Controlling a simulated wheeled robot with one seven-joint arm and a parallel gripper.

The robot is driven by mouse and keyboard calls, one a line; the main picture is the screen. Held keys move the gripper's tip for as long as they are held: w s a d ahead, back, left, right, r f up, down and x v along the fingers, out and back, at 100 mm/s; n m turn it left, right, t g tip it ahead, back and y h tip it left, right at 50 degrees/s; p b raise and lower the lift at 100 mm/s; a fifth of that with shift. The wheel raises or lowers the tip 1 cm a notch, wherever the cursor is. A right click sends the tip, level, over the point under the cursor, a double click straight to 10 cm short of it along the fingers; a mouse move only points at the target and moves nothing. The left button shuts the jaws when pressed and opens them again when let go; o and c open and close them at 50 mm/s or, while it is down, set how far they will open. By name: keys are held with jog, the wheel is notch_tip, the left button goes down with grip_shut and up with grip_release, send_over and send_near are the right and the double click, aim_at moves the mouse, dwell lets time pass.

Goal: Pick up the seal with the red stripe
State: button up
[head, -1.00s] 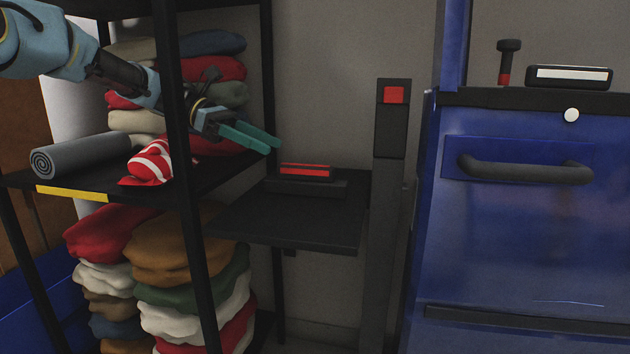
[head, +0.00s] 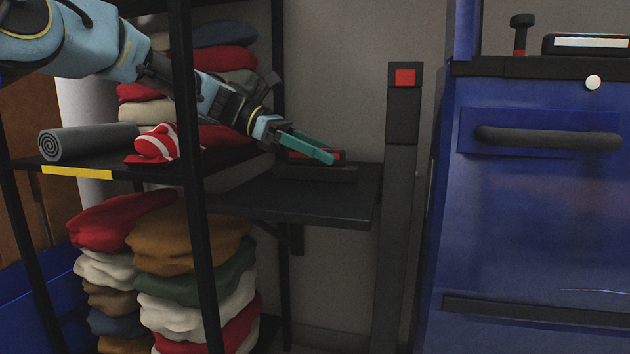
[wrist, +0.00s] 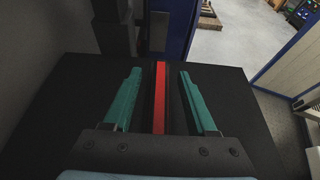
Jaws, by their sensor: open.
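The seal with the red stripe (head: 297,156) is a long dark bar with a bright red band. It lies on a low dark block on a black shelf board (head: 250,205). In the wrist view the seal (wrist: 160,100) runs lengthwise between my two teal fingers. My gripper (head: 325,154) is open, with its fingers over the seal and partly hiding it in the head view. In the wrist view my gripper (wrist: 160,73) has a visible gap on each side of the stripe. I cannot tell whether the fingers reach down beside it.
A black rack post (head: 188,130) stands in front of my arm. A dark post with a red square (head: 404,105) and a blue cabinet (head: 530,220) stand right.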

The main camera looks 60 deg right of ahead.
grip_shut()
dwell(0.4)
